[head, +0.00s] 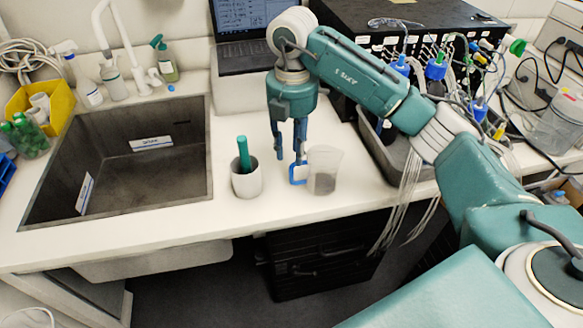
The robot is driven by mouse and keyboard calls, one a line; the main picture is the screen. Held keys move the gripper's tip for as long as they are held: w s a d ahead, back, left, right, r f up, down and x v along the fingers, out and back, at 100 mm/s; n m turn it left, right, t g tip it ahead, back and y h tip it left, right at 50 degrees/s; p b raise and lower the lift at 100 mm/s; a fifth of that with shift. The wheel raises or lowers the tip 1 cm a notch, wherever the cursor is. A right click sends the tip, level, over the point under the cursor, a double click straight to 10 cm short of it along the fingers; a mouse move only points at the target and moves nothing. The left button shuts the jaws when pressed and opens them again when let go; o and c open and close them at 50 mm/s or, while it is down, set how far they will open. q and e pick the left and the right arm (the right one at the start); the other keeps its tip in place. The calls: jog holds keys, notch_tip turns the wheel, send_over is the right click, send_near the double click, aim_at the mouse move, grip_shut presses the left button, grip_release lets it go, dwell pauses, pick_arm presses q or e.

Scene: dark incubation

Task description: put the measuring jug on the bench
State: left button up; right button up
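The measuring jug (324,171) is a clear, tapered cup with a greyish lower part. It appears to stand upright on the white bench (228,215), near its front edge. A blue loop, seemingly its handle (298,174), shows on its left side. My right gripper (290,157) points down just left of the jug, with its two fingers apart. The right-hand finger reaches the top of the blue loop in the picture; I cannot tell whether they touch. My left gripper is not in view.
A white mortar (246,180) with a green pestle (243,152) stands left of my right gripper. A dark sink (115,190) lies further left. A laptop (243,55) is behind. A grey tray (376,150) and a black box with cables (420,25) are right.

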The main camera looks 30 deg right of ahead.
jog(key=shift+r, duration=2.4)
jog(key=shift+f, duration=0.1)
